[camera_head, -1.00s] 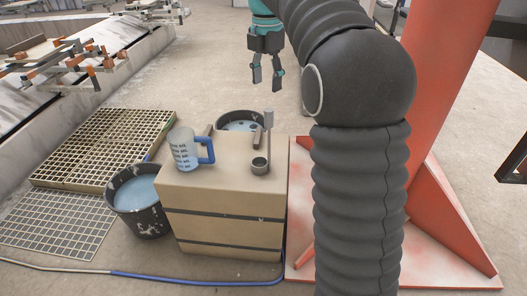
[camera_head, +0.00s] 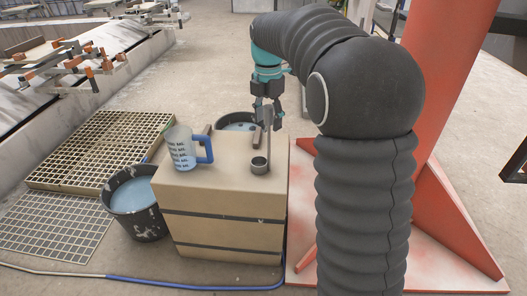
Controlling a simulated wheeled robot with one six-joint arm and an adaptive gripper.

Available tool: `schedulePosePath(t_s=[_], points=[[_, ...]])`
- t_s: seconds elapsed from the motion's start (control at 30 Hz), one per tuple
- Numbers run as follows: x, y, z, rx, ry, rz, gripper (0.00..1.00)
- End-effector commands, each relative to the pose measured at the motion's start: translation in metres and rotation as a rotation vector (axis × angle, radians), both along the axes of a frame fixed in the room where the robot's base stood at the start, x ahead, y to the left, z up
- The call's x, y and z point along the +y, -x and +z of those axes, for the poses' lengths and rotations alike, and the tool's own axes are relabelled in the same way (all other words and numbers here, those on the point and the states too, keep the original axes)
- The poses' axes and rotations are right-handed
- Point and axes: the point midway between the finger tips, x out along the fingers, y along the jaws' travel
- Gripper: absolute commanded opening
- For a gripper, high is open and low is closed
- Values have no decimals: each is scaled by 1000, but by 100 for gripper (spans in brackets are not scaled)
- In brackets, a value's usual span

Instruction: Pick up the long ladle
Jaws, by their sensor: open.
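The long ladle stands on the tan box (camera_head: 222,222), with its small grey cup (camera_head: 259,165) on the top near the right edge and its thin handle rising upright. My gripper (camera_head: 268,122) is above the box at the upper part of the handle. Its fingers point down and are open, one on each side of the handle top as seen here. The handle's top end is partly hidden by the gripper, and I cannot tell whether the fingers touch it.
A mug with a blue handle (camera_head: 183,149) stands left of the ladle. Buckets of bluish liquid stand at the left (camera_head: 134,196) and behind the box (camera_head: 232,119). An orange post (camera_head: 452,70) rises at the right.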

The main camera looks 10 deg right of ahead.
Motion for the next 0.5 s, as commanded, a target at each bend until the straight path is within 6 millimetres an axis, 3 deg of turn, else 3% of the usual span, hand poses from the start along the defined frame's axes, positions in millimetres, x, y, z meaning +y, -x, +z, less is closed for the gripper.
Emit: schedulePosePath(t_s=[0.27, 0.4, 0.5], points=[[0, 0, -2, 0, 0, 0, 54], [0, 0, -2, 0, 0, 0, 19], [0, 0, -2, 0, 0, 0, 0]])
